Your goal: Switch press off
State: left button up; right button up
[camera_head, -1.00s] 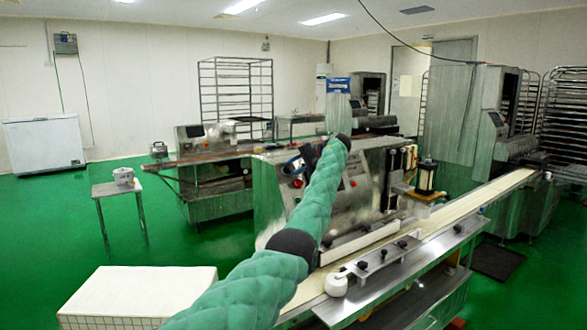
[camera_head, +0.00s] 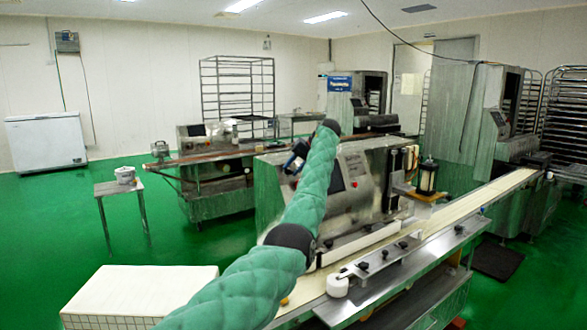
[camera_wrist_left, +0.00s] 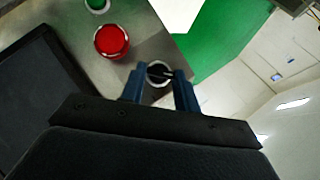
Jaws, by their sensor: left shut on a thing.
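The press (camera_head: 375,185) is the steel machine in the middle of the head view, with a slanted front panel partly hidden behind my left arm. In the left wrist view, its panel has a red round button (camera_wrist_left: 111,41), a green button (camera_wrist_left: 97,4) and a black rotary switch (camera_wrist_left: 158,72) with a light rim. My left gripper (camera_wrist_left: 160,73) has its blue fingers on either side of the switch's handle, shut on it. In the head view, my left gripper (camera_head: 296,158) shows small and dark at the panel's left side. My right gripper is not in view.
A dark screen (camera_wrist_left: 38,95) lies left of the buttons in the left wrist view. A long conveyor (camera_head: 470,210) runs along the press's front. A white box (camera_head: 140,292) stands front left, and a small table (camera_head: 118,188) stands farther left. Green floor is open between them.

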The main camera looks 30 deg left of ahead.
pick_arm(q)
jog(key=shift+f, duration=0.2)
jog(key=o, duration=1)
jog(key=shift+r, duration=0.1)
jog(key=shift+w+d+r, duration=0.1)
jog(key=shift+d+r, duration=0.25)
jog(key=b+v, duration=0.1)
jog(key=v, duration=0.5)
jog(key=shift+w+d+r+b, duration=0.1)
jog(key=shift+d+r+b, duration=0.15)
jog(key=shift+r+b, duration=0.05)
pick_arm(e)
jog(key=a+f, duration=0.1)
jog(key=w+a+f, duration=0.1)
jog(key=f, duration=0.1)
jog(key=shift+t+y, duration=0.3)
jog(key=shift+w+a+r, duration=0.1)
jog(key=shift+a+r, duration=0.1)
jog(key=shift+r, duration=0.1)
